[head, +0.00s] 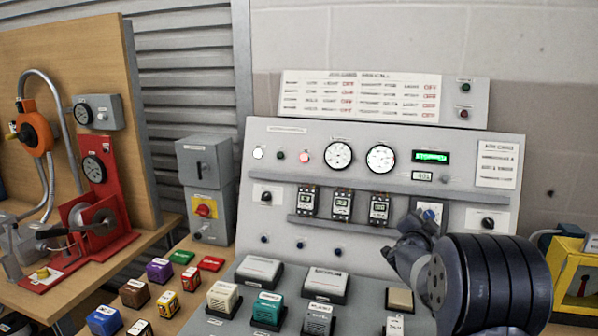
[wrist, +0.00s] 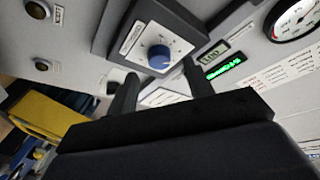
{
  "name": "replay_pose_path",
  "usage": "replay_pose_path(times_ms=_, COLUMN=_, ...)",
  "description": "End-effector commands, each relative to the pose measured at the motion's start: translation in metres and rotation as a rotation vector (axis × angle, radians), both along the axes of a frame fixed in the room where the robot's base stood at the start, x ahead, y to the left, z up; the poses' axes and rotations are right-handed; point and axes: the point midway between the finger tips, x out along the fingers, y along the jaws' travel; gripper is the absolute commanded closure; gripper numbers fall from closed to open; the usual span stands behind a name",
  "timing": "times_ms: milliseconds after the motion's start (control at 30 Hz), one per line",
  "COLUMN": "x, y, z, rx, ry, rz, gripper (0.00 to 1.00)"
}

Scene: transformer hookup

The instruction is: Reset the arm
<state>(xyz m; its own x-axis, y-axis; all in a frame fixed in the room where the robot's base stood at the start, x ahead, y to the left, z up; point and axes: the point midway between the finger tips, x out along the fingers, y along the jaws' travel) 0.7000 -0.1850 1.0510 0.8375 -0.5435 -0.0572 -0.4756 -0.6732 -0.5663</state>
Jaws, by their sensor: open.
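My gripper (head: 420,226) is in front of the right part of the grey control panel (head: 262,150). In the wrist view its two dark fingers (wrist: 158,84) stand apart, open, with nothing between them. Beyond the fingertips is a blue knob (wrist: 158,57) with a dial scale on a white plate. The knob's plate also shows in the head view (head: 432,208), partly hidden behind the gripper. I cannot tell how far the fingertips are from the knob.
Several coloured blocks, such as a blue one (head: 104,320), stand at the panel's front left. A red fixture (head: 103,190) is at the far left. A yellow box (head: 572,280) stands at the right edge. A grey switch box (head: 207,165) stands left of the panel.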

Motion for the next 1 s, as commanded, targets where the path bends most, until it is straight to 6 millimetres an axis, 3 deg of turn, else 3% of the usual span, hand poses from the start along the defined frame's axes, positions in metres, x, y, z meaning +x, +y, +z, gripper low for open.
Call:
replay_pose_path(times_ms=167, x=0.026, y=-0.017, z=-0.002, rx=0.0, ry=0.001, rz=-0.001, gripper=0.51)
replay_pose_path(times_ms=267, x=0.022, y=-0.017, z=-0.008, rx=-0.083, ry=0.023, rz=0.03, gripper=0.51)
replay_pose_path(times_ms=1000, x=0.021, y=-0.019, z=-0.004, rx=-0.536, ry=0.155, rz=0.202, gripper=0.51)
